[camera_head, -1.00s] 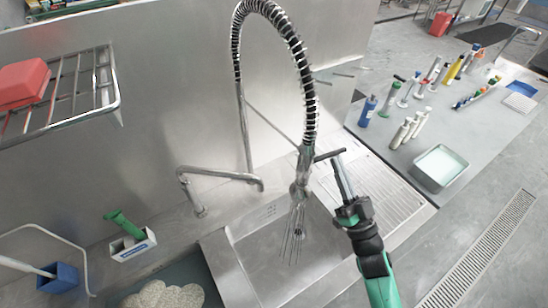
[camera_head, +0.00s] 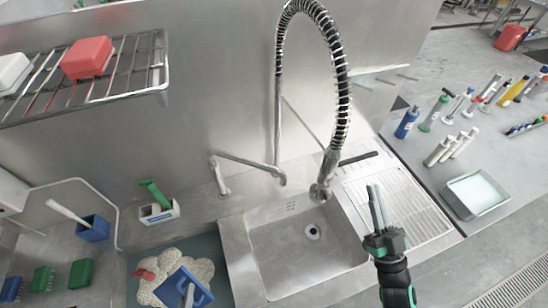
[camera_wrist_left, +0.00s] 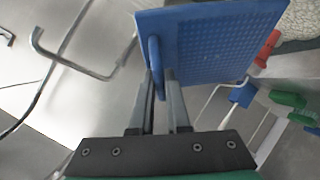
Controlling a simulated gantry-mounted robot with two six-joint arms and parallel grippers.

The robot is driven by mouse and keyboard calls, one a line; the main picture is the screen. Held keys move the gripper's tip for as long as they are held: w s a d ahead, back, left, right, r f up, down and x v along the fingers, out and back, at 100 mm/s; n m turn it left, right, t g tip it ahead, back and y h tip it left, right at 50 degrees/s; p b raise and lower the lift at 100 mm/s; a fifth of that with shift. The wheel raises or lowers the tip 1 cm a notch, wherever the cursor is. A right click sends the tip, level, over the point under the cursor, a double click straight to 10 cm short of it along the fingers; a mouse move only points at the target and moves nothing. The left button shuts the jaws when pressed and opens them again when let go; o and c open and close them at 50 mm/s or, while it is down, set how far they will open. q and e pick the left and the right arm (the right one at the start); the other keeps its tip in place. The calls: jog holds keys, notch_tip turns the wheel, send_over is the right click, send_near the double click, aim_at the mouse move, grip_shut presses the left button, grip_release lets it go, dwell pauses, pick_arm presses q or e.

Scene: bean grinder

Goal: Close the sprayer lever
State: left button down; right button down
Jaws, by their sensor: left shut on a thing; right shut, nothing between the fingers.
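The sprayer head (camera_head: 321,188) hangs from the black-and-silver coiled hose (camera_head: 343,100) above the steel sink (camera_head: 270,262). No water streams show below it. I cannot make out its lever clearly. My right gripper (camera_head: 374,190) is shut and empty, pointing up, to the right of the sprayer head and apart from it. My left gripper (camera_wrist_left: 162,78) is shut on the loop handle of a blue dimpled plate (camera_wrist_left: 215,40). A blue piece with a handle (camera_head: 182,287), which looks like that plate, shows at the bottom of the head view; the left gripper is not clear there.
A bent steel faucet (camera_head: 248,164) stands behind the sink. A ribbed drainboard (camera_head: 400,205) lies to its right. Several bottles and a tray (camera_head: 478,193) stand further right. A wire shelf (camera_head: 130,72) hangs at the upper left.

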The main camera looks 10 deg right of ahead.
pick_arm(q)
jog(key=shift+w+f+b, duration=0.1)
jog(key=shift+f+b, duration=0.4)
jog(key=shift+f, duration=0.05)
pick_arm(e)
jog(key=v, duration=0.8)
jog(key=shift+s+f, duration=0.15)
jog(key=shift+s, duration=0.05)
jog(key=shift+d, duration=0.1)
